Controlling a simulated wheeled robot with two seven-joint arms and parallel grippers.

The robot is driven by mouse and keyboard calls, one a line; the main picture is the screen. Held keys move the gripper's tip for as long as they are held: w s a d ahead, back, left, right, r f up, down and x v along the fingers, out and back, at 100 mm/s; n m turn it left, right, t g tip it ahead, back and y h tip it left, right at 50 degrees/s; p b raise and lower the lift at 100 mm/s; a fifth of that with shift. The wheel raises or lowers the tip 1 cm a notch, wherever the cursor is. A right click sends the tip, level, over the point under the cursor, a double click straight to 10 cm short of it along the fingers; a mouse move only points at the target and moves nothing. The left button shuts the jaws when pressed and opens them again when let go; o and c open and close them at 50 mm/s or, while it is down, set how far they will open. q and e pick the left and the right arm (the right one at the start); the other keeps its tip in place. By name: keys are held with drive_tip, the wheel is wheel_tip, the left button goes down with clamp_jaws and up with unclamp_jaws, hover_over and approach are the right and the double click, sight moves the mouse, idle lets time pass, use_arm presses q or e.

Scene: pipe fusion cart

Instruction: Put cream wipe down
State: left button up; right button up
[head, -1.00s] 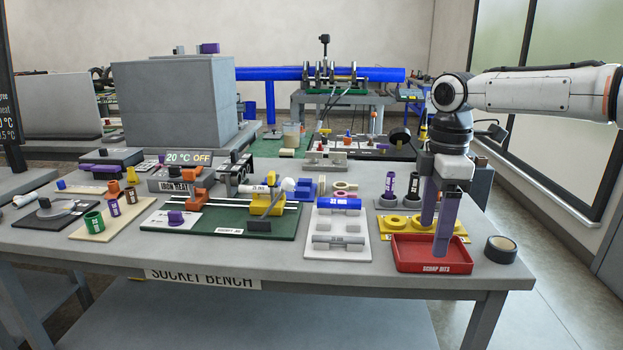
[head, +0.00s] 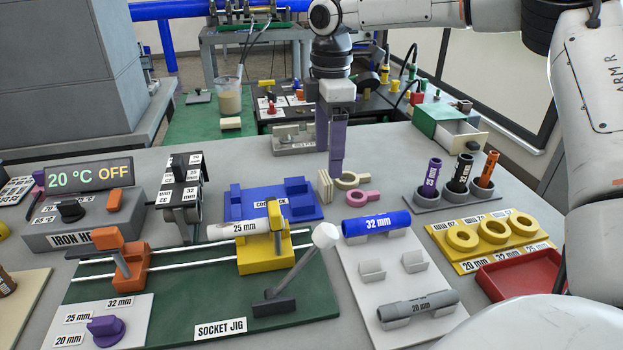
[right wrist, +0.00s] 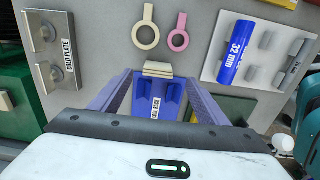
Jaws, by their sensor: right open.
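The cream wipe (head: 325,187) looks like a small cream folded pad at the right end of the blue cooling rack (head: 262,204) on the bench. It also shows in the right wrist view (right wrist: 158,70), between and just beyond my fingertips. My right gripper (head: 337,166) points down close to the wipe, with its purple fingers seen edge-on. In the right wrist view the fingers (right wrist: 158,84) are spread apart, with gaps on both sides of the wipe. Whether the wipe rests fully on the bench is hard to tell. My left gripper is out of view.
A cream ring (head: 350,180) and a pink ring (head: 360,198) lie right of the wipe. The cold plate (head: 294,140) stands behind. The white pipe tray (head: 381,290) and green socket jig (head: 190,310) are in front. Bare bench lies left of the pipe-piece holder (head: 455,197).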

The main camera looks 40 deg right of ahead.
sight(326, 177)
drive_tip(key=shift+s+f, duration=0.25)
drive_tip(key=shift+f, duration=1)
drive_tip(key=f, duration=0.5)
drive_tip(key=shift+w+f+b, duration=0.35)
drive_tip(key=shift+r, duration=0.1)
drive_tip(key=c, duration=1.2)
